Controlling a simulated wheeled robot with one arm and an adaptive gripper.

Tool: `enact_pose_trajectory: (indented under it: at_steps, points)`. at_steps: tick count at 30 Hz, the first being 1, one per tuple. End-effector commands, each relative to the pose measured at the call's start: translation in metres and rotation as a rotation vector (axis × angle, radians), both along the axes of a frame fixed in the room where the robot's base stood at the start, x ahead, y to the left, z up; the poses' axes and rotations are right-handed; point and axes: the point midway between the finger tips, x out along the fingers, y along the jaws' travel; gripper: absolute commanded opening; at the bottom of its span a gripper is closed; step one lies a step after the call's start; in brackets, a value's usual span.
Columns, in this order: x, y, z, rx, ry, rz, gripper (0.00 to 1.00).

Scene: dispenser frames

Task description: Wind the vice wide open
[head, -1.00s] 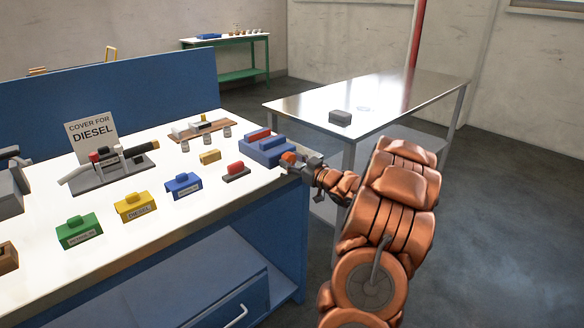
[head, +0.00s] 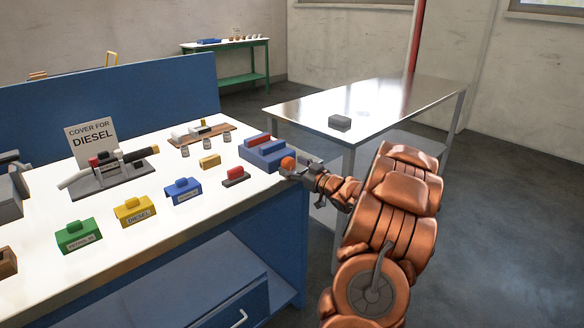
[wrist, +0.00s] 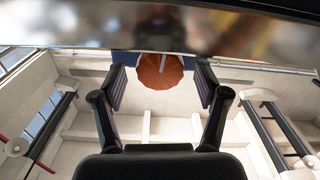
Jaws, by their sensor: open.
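The blue vice (head: 268,156) stands at the right end of the white bench top, with a red block (head: 259,140) between its jaws. Its orange round knob (head: 288,163) faces my arm at the bench edge. My gripper (head: 290,172) is at this knob, with its fingers partly hidden in the head view. In the wrist view, the open fingers (wrist: 160,88) stand to either side of the orange knob (wrist: 160,72), with a visible gap on each side. A pale line crosses the knob's top. A blurred bench edge covers the upper part of that view.
Green (head: 78,236), yellow (head: 135,210) and blue (head: 183,191) labelled covers stand along the bench front. A red block on a dark base (head: 236,177) sits left of the vice. A steel table (head: 385,100) holding a grey box (head: 340,122) stands behind my arm.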

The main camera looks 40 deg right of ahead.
Motion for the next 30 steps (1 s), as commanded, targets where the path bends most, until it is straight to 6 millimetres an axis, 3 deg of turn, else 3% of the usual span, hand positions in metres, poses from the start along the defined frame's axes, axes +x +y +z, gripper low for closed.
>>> enact_pose_trajectory:
  at_steps: [21, 30]
  points:
    - [-0.097, 0.001, 0.0, 0.0, 0.003, -0.003, 0.74]
    - [-0.114, 0.002, -0.001, 0.001, 0.001, -0.001, 0.74]
